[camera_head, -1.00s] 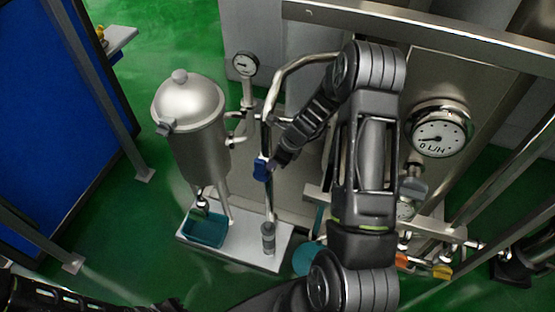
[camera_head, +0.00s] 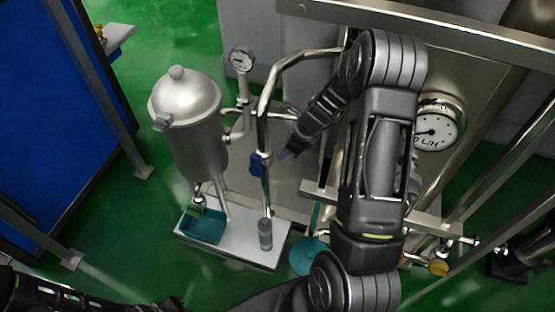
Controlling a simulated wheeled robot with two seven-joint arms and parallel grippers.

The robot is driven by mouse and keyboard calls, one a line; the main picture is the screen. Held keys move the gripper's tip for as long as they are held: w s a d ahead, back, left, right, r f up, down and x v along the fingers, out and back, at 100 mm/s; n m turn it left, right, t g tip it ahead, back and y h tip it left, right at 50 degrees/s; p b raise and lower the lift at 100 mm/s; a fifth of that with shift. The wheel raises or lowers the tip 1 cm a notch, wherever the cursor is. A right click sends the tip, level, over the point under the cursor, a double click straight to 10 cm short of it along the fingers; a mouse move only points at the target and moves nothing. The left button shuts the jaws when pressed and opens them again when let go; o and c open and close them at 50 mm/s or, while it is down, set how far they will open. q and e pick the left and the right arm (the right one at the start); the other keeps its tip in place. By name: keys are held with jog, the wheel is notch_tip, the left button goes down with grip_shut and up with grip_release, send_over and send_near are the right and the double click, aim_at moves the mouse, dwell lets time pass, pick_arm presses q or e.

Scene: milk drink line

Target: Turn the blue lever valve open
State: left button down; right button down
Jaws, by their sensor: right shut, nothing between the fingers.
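The blue lever valve (camera_head: 257,164) is on the upright steel pipe (camera_head: 264,120), right of the steel tank (camera_head: 190,125). Its lever looks like a small blue piece hanging down along the pipe; its exact angle is too small to tell. My right gripper (camera_head: 285,153) is just right of the valve, with a visible gap between them. It is shut and empty, pointing down and left. My left arm (camera_head: 60,294) shows at the bottom left edge, but its gripper is not visible.
A small gauge (camera_head: 242,60) stands behind the pipe, and a large gauge (camera_head: 436,129) is at the right. A teal tray (camera_head: 203,227) sits on the white base (camera_head: 235,253). Pipes and a frame crowd the right. Green floor is free at left.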

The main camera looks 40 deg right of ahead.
jog(key=v, duration=0.5)
jog(key=shift+w+a+r, duration=0.2)
jog(key=shift+w+r, duration=0.1)
jog(key=s+a+f+n+h, duration=0.2)
jog(key=s+a+f+n, duration=0.3)
jog(key=a+f+n, duration=1.1)
jog(key=s+a+f+n+g+y, duration=0.1)
jog(key=s+a+n+g+y, duration=0.2)
jog(key=s+a+n, duration=0.8)
jog(key=s+a, duration=0.4)
jog(key=a, duration=0.2)
jog(key=shift+s+f, duration=0.2)
jog(key=shift+f, duration=0.05)
jog(key=shift+d, duration=0.1)
